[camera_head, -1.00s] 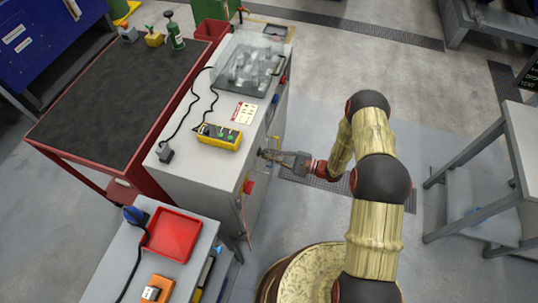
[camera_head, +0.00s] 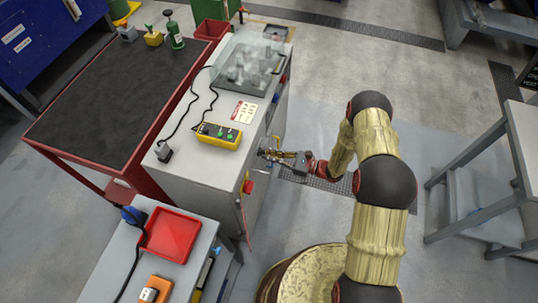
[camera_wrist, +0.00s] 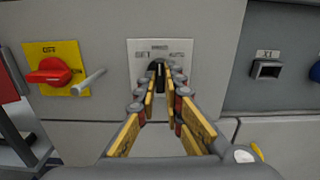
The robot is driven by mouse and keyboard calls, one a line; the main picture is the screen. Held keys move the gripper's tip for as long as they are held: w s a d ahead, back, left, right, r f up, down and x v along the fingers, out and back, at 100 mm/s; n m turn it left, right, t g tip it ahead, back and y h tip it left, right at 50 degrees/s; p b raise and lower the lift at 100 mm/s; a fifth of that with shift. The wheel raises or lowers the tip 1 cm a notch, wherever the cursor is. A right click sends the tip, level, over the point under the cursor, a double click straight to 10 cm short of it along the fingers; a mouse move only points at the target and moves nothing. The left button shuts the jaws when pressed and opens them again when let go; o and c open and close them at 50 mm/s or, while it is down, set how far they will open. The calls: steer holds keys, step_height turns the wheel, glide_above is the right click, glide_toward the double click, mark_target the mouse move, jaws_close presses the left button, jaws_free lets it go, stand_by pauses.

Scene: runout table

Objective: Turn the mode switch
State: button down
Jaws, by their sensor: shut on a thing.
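The mode switch (camera_wrist: 157,68) is a small dark knob on a pale plate (camera_wrist: 145,46) with lettering, in the middle of the wrist view. My gripper (camera_wrist: 160,84) faces the plate straight on, and its fingertips are closed around the knob from both sides. The fingers hide much of the knob, so its exact angle is hard to read. In the head view my gripper (camera_head: 272,153) reaches the right side of the grey cabinet (camera_head: 200,178); the switch is hidden there.
A red rotary switch (camera_wrist: 50,72) on a yellow plate and a light rod handle (camera_wrist: 88,82) stand left of the mode switch. A dark socket (camera_wrist: 266,69) is on the panel to the right. A yellow button box (camera_head: 219,136) lies on the cabinet top.

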steer(key=shift+m, duration=0.3)
steer(key=c, duration=2)
jaws_free()
steer(key=shift+o, duration=0.4)
steer(key=shift+d, duration=0.1)
steer(key=v, duration=1.2)
